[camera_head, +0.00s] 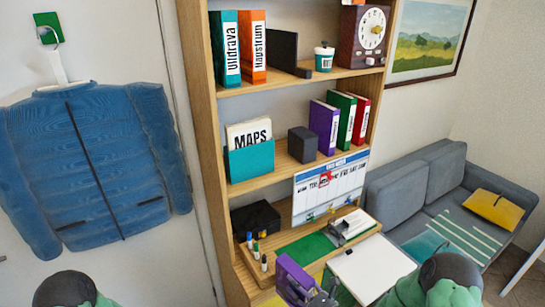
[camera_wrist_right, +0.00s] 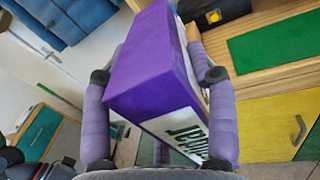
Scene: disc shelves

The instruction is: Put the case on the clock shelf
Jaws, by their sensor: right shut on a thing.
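The purple case (camera_head: 293,279) has a white label with dark lettering and shows at the bottom centre of the head view. In the right wrist view the case (camera_wrist_right: 150,65) sits between the two fingers of my right gripper (camera_wrist_right: 158,76), which is shut on it. The case is held in front of the desk part of the shelf unit, well below the clock shelf (camera_head: 300,80). That top visible shelf carries a dark brown clock (camera_head: 372,33) at its right end. My left gripper is out of view.
The clock shelf also holds teal (camera_head: 226,50) and orange binders (camera_head: 253,47), a black bookend (camera_head: 287,52) and a teal-white cup (camera_head: 324,57). Some bare board shows between the items. Below are more binders, a maps holder (camera_head: 250,160) and a whiteboard (camera_head: 332,190).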

